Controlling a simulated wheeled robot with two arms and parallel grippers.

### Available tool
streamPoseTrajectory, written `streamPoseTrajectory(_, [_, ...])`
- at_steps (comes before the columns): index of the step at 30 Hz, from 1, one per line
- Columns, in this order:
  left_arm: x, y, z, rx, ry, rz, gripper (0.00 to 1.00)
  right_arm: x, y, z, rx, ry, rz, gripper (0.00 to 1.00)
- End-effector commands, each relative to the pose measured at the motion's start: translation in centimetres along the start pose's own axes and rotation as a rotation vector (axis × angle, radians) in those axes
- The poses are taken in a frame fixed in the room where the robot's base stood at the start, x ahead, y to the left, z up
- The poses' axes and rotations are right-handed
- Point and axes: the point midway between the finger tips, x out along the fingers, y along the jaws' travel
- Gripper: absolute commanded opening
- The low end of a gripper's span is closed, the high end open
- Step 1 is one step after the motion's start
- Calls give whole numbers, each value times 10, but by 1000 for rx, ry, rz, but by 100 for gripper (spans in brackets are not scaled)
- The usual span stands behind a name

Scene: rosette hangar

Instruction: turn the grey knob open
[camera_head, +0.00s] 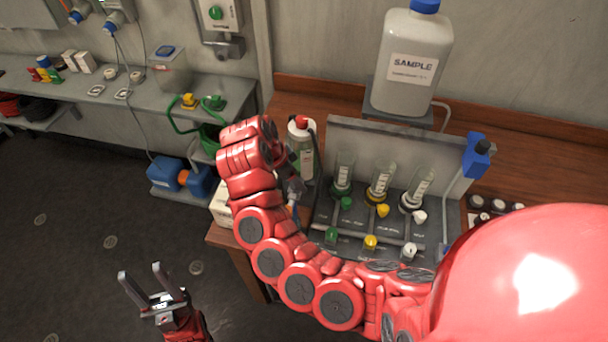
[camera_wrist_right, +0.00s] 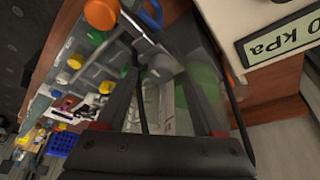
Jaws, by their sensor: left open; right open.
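A bench panel (camera_head: 390,190) carries three clear tubes and rows of small green, yellow and pale knobs. The pale grey-white knobs are at its right side, one higher (camera_head: 420,216) and one lower (camera_head: 409,250). I cannot tell which is the grey knob. My right arm curves across the panel's front left. My right gripper (camera_wrist_right: 160,75) is open, its two dark fingers apart; a clear, shiny part shows between or behind them. In the head view that gripper is mostly hidden by its own arm. My left gripper (camera_head: 152,290) is open and empty above the floor, away from the bench.
A large SAMPLE jug (camera_head: 410,65) stands behind the panel. A blue part (camera_head: 476,157) sits at the panel's right. A kPa display (camera_wrist_right: 280,35) shows in the wrist view.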

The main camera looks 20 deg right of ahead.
Motion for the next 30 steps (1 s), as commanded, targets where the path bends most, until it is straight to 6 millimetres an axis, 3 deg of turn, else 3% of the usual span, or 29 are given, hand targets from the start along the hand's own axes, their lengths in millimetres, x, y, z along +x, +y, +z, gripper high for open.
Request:
streamPoseTrajectory(11, [0, 0, 0, 0, 0, 0, 50, 4, 1, 4, -1, -1, -4, 69])
streamPoseTrajectory(22, [0, 0, 0, 0, 0, 0, 50, 4, 1, 4, -2, -1, -3, 3])
streamPoseTrajectory(30, [0, 0, 0, 0, 0, 0, 50, 4, 1, 5, -7, -1, -5, 0])
